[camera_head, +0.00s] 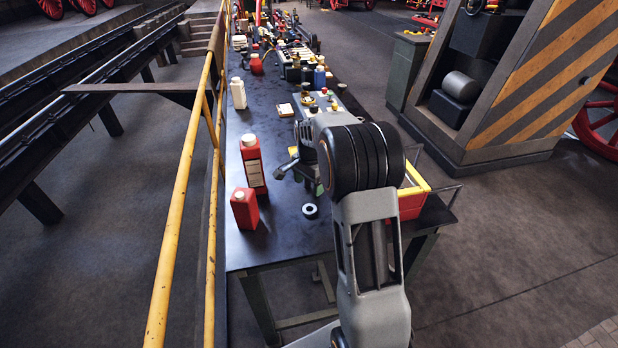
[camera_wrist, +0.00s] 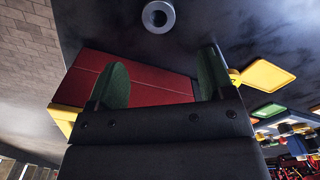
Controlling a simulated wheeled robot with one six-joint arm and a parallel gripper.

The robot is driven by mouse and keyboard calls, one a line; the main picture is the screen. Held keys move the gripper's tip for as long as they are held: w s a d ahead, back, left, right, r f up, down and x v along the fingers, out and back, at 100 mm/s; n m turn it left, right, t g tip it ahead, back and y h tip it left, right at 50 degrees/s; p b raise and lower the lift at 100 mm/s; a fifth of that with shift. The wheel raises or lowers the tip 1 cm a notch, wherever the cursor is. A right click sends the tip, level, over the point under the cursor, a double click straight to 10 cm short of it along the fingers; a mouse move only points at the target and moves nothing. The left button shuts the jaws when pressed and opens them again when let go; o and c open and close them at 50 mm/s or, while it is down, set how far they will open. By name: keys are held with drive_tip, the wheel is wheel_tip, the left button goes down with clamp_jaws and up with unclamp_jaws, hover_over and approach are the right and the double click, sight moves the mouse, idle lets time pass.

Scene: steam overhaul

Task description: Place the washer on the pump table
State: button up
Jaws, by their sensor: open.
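The washer (camera_head: 310,211) is a small grey ring with a dark hole. It lies flat near the front end of a long dark table (camera_head: 280,245). In the wrist view the washer (camera_wrist: 158,17) shows at the top edge, beyond my fingertips and apart from them. My gripper (camera_wrist: 162,76) is open, with two green-padded fingers and nothing held between them. Behind the fingers is a red crate (camera_wrist: 88,72) with a yellow rim. In the head view my arm hides most of the gripper. I cannot tell which table is the pump table.
A red bottle (camera_head: 252,165), a red can (camera_head: 244,208) and a white bottle (camera_head: 238,93) stand along the table's left side. The red crate (camera_head: 411,205) sits at its right edge. A yellow railing (camera_head: 185,190) runs along the left.

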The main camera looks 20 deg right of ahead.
drive_tip(key=s+a+r+n+t, duration=0.1)
drive_tip(key=s+a+r+n, duration=0.3)
drive_tip(key=s, duration=0.4)
drive_tip(key=s+a+r+n+t, duration=0.2)
drive_tip(key=s+a+r+n, duration=0.3)
drive_tip(key=s, duration=0.4)
wheel_tip(320, 180, up, 2)
drive_tip(key=shift+s+a+r+n, duration=0.1)
drive_tip(key=shift+s+a+n, duration=0.05)
drive_tip(key=shift+n, duration=0.65)
drive_tip(key=shift+o, duration=0.5)
drive_tip(key=s+n, duration=0.1)
drive_tip(key=s+f+n, duration=0.1)
drive_tip(key=s, duration=0.1)
drive_tip(key=s+a+f+n+t, duration=0.1)
drive_tip(key=shift+s, duration=0.4)
drive_tip(key=n+g+b, duration=0.3)
drive_tip(key=n+g, duration=0.1)
hover_over(309, 211)
wheel_tip(309, 211, down, 7)
drive_tip(key=f, duration=0.7)
drive_tip(key=shift+w+d+f, duration=0.15)
drive_tip(key=shift+w+f, duration=0.1)
drive_tip(key=shift+f, duration=0.1)
drive_tip(key=shift+s+f+p, duration=0.15)
drive_tip(key=shift+f+p, duration=0.55)
drive_tip(key=shift+f, duration=2)
